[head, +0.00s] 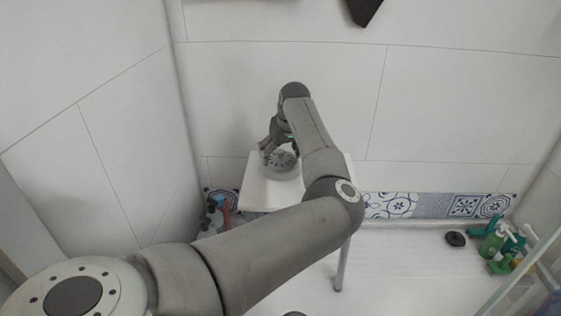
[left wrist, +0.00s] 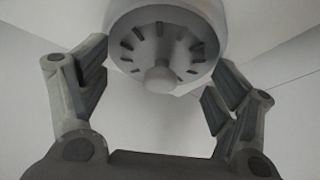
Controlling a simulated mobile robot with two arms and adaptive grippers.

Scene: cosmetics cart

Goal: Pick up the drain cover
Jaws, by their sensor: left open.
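The drain cover (head: 283,161) is a round grey disc with radial slots and a small central knob. In the head view it rests on a small white table (head: 262,195). In the left wrist view the drain cover (left wrist: 163,45) is at the top middle, ahead of the fingers and between their lines. My left gripper (head: 279,155) is open at the drain cover, with its fingers on either side; it also shows in the left wrist view (left wrist: 158,90). Nothing is held in it. My arm hides part of the table. My right gripper is not in view.
Dark and reddish bottles (head: 212,212) stand on the floor left of the table. Green bottles (head: 492,245) and a black round object (head: 455,239) are at the right. A tiled wall stands close behind the table.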

